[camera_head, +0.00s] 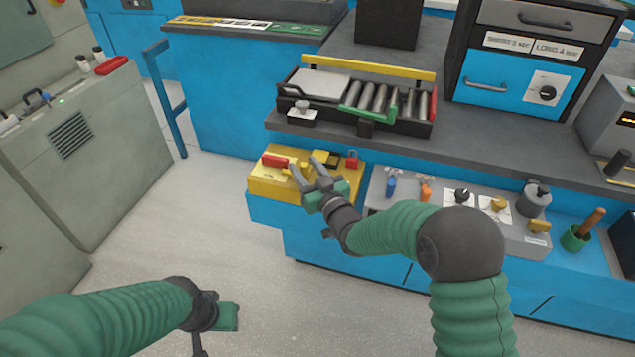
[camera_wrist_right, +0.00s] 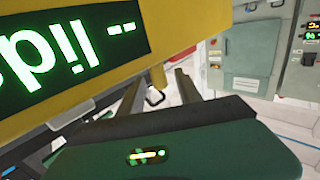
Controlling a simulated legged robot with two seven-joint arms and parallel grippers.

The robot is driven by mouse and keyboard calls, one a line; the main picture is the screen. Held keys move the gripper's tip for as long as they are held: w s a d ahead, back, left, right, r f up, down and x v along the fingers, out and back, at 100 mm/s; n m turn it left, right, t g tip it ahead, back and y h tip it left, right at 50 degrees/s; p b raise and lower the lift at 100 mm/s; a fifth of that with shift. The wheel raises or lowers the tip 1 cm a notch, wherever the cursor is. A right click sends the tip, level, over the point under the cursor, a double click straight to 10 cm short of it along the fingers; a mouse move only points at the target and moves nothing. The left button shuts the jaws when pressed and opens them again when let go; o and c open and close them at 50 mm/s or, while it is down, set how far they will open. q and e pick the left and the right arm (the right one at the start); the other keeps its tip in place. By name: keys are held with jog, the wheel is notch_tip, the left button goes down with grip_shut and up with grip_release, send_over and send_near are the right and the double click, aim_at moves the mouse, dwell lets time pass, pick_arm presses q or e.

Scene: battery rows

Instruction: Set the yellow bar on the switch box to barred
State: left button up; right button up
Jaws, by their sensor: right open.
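The yellow switch box (camera_head: 262,187) stands on the lower blue ledge. My right gripper (camera_head: 306,165) is open over the box's top. In the right wrist view, a yellow stub (camera_wrist_right: 158,77) shows between the open fingers (camera_wrist_right: 160,90), beside a yellow face with a green-lit display (camera_wrist_right: 70,45). My left gripper (camera_head: 213,316) is low, away from the box.
A grey panel with knobs and coloured switches (camera_head: 452,212) sits right of the box. Above is a dark shelf with a tray of metal cylinders (camera_head: 385,98). A grey cabinet (camera_head: 60,150) stands left. The floor (camera_head: 200,225) between is clear.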

jog(key=p+v, duration=0.1)
jog(key=v, duration=1.4)
jog(key=shift+s+d+p, duration=0.2)
jog(key=shift+s+p, duration=0.2)
